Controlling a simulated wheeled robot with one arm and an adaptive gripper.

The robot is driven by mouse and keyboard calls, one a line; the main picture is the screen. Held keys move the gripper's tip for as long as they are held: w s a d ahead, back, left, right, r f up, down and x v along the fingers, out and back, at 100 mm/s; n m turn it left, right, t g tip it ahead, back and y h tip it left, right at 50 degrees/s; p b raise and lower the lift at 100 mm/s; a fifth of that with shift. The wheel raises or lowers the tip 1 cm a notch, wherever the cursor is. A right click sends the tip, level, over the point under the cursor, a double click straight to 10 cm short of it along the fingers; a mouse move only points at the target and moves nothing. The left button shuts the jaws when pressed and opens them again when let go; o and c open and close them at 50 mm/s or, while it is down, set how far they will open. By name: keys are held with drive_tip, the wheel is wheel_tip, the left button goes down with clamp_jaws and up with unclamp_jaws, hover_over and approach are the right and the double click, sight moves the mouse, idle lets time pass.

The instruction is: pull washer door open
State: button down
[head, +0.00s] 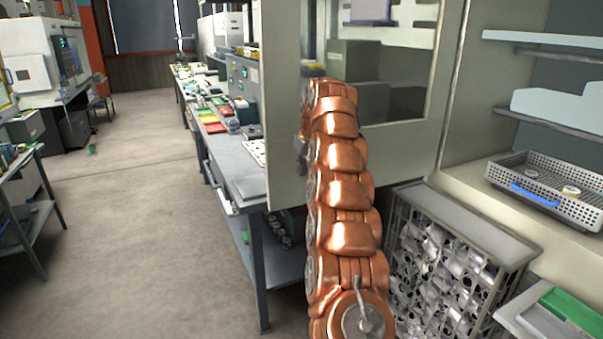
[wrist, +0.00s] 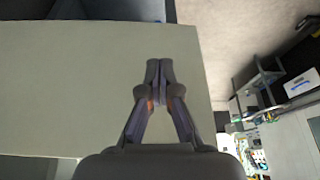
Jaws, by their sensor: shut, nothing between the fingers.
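The washer door (head: 283,150) looks like a tall pale panel with a window, behind my copper arm in the head view. It stands out toward the left of a pale open bay with a shelf. I cannot tell its exact angle. In the wrist view a flat pale panel (wrist: 70,80), seemingly this door, fills the left and middle. Its straight edge runs down just right of my gripper (wrist: 160,65). My gripper is shut and empty, its fingertips over the panel face. I cannot tell whether they touch it. My arm hides the gripper in the head view. No handle shows clearly.
A perforated basket (head: 545,197) with a blue handle sits in the bay at right. A wire crate (head: 450,265) full of metal parts stands below it. A long workbench (head: 232,178) runs back left of the door. The floor (head: 130,220) further left is clear.

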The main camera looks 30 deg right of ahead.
drive_tip(key=p+v, duration=0.2)
drive_tip(key=v, duration=0.6)
drive_tip(key=shift+s+a+r, duration=0.15)
drive_tip(key=shift+a+r, duration=0.1)
drive_tip(key=shift+r, duration=0.15)
